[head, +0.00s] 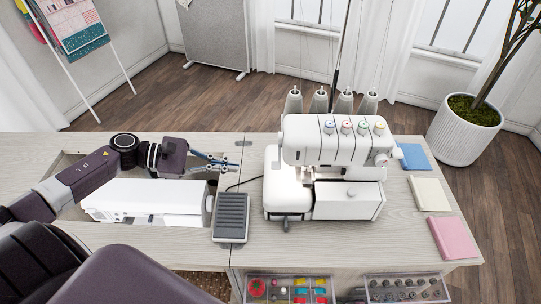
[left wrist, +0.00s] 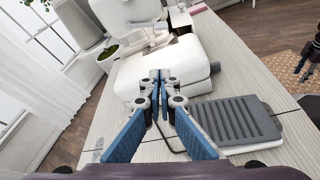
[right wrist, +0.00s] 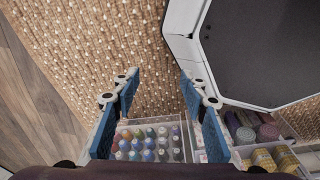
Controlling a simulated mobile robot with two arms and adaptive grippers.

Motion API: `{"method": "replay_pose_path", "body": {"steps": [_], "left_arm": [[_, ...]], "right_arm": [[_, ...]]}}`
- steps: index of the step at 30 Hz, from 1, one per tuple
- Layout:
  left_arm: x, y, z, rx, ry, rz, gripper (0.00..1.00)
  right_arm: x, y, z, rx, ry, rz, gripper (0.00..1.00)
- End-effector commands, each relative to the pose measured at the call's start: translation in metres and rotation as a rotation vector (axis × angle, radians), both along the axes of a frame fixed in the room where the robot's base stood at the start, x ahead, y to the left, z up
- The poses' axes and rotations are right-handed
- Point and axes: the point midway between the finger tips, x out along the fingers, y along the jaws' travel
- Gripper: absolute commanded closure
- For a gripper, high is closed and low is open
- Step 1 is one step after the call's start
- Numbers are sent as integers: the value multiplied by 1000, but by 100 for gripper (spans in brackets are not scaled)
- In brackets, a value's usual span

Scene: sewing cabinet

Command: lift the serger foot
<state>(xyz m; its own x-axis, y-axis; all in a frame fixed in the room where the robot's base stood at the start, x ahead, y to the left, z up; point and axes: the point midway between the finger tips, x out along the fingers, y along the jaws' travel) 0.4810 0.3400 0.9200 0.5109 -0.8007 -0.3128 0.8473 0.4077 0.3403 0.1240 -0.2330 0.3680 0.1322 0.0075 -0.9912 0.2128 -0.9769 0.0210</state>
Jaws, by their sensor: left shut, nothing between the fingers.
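The white serger (head: 335,145) stands on the cabinet top right of centre, with several coloured dials and thread cones. Its needle and foot area (head: 307,175) is small and lit; I cannot tell whether the foot is up or down. My left gripper (head: 232,163) is shut and empty, left of the serger and apart from it. In the left wrist view its closed fingers (left wrist: 160,76) point toward the serger's white body (left wrist: 185,68). My right gripper (right wrist: 158,76) is open and empty, out of the head view, above the floor and trays of supplies.
A grey foot pedal (head: 231,215) lies left of the serger, with a cable behind it. A white sewing machine (head: 150,200) sits in the cabinet opening under my left arm. Blue, cream and pink pads (head: 431,194) lie at right. Trays (head: 290,280) sit below the front edge.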

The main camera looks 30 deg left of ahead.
Motion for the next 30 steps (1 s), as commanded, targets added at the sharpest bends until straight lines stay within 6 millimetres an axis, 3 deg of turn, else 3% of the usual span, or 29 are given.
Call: {"method": "replay_pose_path", "body": {"steps": [6,9,14,21,29,30], "left_arm": [[0,0,0,-1,0,1,100],[1,-1,0,-1,0,2,100],[7,-10,-2,-2,-2,1,100],[28,-42,-12,-4,-3,2,100],[55,-85,-27,-6,-2,2,100],[50,-82,-18,0,0,2,100]], "right_arm": [[-44,-4,-3,-6,61,0,60],[-56,-5,-3,-9,77,-1,60],[-50,-5,1,-8,68,0,60],[-21,-3,15,-3,25,0,60],[-26,-3,33,-5,35,0,60],[-29,-3,40,-4,39,0,60]]}}
